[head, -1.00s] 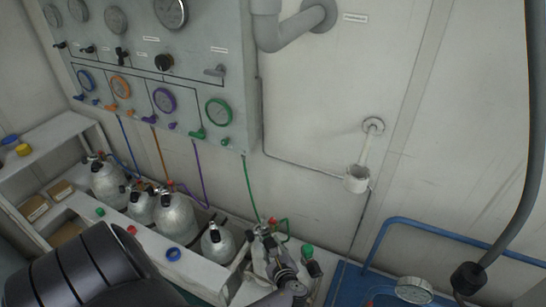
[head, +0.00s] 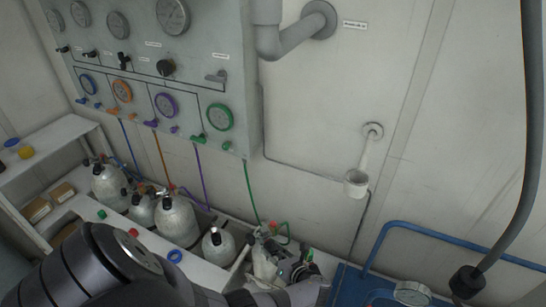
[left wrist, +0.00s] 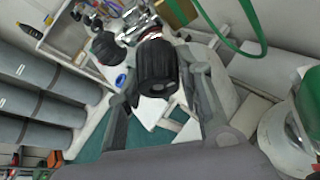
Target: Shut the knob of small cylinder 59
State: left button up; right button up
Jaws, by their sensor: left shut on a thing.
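My left gripper (head: 294,272) is at the right end of the cylinder row in the head view. In the left wrist view its two fingers (left wrist: 165,105) are on either side of a ribbed black knob (left wrist: 157,70) and shut on it. The knob sits on a chrome valve (left wrist: 138,27) with a second black knob (left wrist: 104,46). A silver cylinder (head: 264,263) stands just left of the gripper in the head view. I cannot read a number 59, and the gripper hides part of the valve. My right gripper is not in view.
Several silver cylinders (head: 176,219) stand in the white rack to the left. A gauge panel (head: 190,80) is on the wall above. Green hoses (left wrist: 190,30) run close to the gripper. A blue frame (head: 440,233) with a gauge (head: 412,293) is at the right.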

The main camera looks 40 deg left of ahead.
pick_arm(q)
jog(key=shift+m, duration=0.4)
jog(key=o, duration=1.2)
jog(key=shift+c, duration=0.2)
jog(key=v, duration=1.2)
jog(key=shift+w+f, duration=0.15)
jog(key=shift+d, duration=0.15)
